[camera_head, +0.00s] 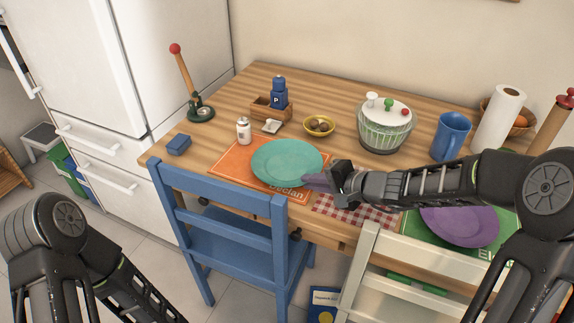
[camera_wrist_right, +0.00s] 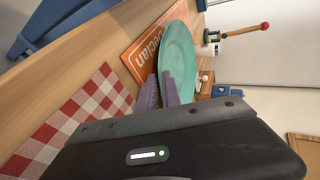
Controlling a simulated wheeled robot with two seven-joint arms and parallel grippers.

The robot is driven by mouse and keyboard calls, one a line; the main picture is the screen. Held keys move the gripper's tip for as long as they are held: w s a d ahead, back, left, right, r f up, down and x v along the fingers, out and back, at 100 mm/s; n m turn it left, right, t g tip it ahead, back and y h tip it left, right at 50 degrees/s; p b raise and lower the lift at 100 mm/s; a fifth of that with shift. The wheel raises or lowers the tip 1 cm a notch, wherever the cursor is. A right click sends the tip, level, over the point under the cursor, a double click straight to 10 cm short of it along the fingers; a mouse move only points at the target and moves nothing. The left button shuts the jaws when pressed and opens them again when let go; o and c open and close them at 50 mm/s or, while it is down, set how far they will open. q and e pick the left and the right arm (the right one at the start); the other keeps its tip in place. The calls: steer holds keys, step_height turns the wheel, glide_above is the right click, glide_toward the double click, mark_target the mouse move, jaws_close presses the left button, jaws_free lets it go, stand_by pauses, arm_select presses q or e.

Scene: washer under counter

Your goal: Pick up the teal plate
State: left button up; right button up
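The teal plate (camera_head: 285,160) is over the orange placemat (camera_head: 232,158) lettered "Declan" near the table's front edge. It also shows in the right wrist view (camera_wrist_right: 180,55), beyond the fingers. My right gripper (camera_head: 319,181) is at the plate's right rim. In the right wrist view its two purple-grey fingers (camera_wrist_right: 158,92) are close together, with the rim between them, one finger on each face. I cannot tell whether the plate is clear of the mat. My left arm shows at the lower left; its gripper is out of view.
A blue chair (camera_head: 222,196) and a white chair (camera_head: 385,255) stand at the front edge. A yellow bowl (camera_head: 319,125), white shaker (camera_head: 243,130), salad spinner (camera_head: 385,128) and blue mug (camera_head: 450,135) stand around. A purple plate (camera_head: 462,226) lies right, a checkered cloth (camera_head: 350,209) nearer.

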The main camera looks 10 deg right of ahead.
jaws_close()
stand_by(1.3)
steer(key=shift+r, duration=0.85)
step_height(320, 180, up, 2)
steer(key=shift+r+p, duration=0.1)
steer(key=shift+p, duration=0.25)
steer(key=b, duration=0.1)
glide_above(380, 213)
